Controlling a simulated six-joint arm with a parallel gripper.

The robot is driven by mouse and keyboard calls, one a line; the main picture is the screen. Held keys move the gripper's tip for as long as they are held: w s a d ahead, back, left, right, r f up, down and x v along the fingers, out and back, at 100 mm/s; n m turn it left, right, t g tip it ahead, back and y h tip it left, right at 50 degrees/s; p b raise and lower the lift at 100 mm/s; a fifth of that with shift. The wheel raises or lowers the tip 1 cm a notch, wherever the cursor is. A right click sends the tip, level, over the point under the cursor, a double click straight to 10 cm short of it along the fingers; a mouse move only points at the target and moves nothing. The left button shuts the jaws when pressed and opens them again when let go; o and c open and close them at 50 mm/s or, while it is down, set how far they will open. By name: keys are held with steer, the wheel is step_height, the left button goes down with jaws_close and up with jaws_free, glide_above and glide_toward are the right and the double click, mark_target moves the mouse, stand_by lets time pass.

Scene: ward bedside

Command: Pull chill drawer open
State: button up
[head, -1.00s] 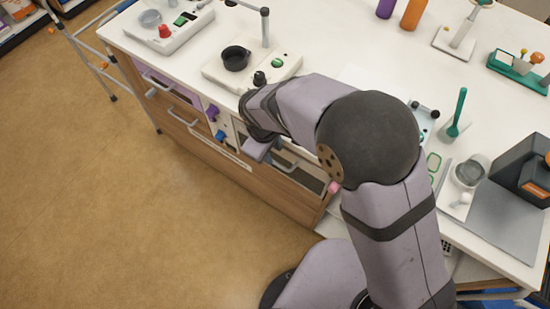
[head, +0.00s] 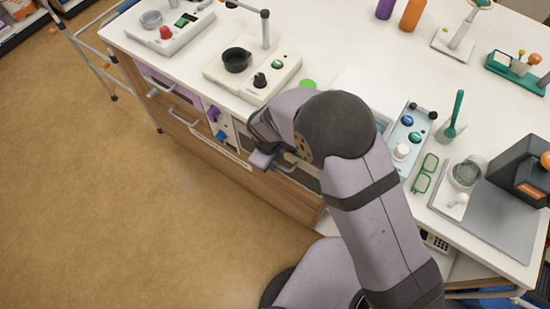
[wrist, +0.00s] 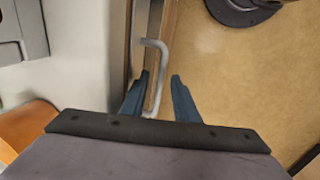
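A drawer handle, a pale grey bent bar (wrist: 160,62), stands out from a cabinet front in the wrist view. My gripper (wrist: 161,76) is open, with its two dark blue fingers on either side of the bar. The bar lies closer to the left finger, and I cannot tell whether they touch. The dark-fronted drawer (head: 306,179) there is partly covered by my arm and looks shut. I cannot read any chill label.
Other handles (head: 184,118) stick out from the cabinet front to the left, near purple and blue knobs (head: 213,113). The white countertop (head: 330,45) above holds several devices, including a stand with a black pot (head: 236,60). The floor (head: 110,210) in front is clear.

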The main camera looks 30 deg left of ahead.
jaws_close()
steer(key=shift+s, duration=0.1)
steer(key=s+b, duration=0.4)
steer(key=s, duration=1.7)
jaws_free()
